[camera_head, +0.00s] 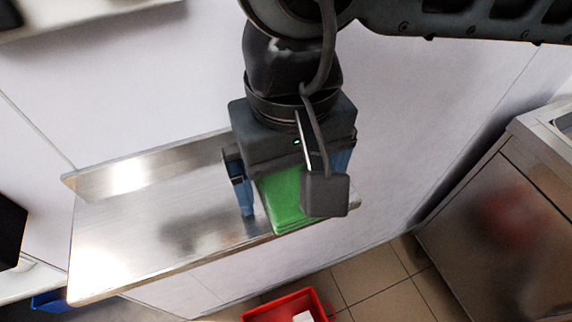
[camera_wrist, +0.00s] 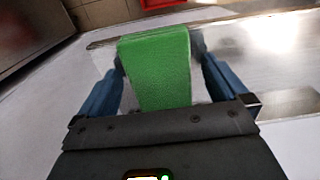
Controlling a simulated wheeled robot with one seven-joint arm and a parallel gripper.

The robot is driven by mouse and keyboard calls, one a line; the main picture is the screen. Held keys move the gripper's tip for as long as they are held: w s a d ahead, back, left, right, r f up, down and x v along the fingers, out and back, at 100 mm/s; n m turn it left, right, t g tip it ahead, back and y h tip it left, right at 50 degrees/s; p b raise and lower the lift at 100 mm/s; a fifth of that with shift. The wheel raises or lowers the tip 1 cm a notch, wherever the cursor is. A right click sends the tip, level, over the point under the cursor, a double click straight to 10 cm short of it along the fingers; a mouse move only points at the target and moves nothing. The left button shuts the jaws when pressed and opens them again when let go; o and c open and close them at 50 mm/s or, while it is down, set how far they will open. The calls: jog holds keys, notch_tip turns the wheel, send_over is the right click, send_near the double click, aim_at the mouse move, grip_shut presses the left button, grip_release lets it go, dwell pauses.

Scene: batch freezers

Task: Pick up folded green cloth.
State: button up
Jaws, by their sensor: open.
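The folded green cloth (camera_head: 283,203) lies on a steel wall shelf (camera_head: 150,225), near its right end. In the wrist view the cloth (camera_wrist: 158,65) is a thick green block between the two blue fingers of my gripper (camera_wrist: 165,78). My gripper (camera_head: 290,200) is over the cloth, with one finger on each side of it. The jaws are open, and a gap shows beside the cloth on the right in the wrist view. Part of the cloth is hidden under my gripper in the head view.
A red crate (camera_head: 286,304) with a white item in it stands on the tiled floor below the shelf. A steel cabinet (camera_head: 500,215) stands at the right. A white wall is behind the shelf. The shelf's left part is bare.

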jog(key=c, duration=1.2)
jog(key=shift+r, duration=0.1)
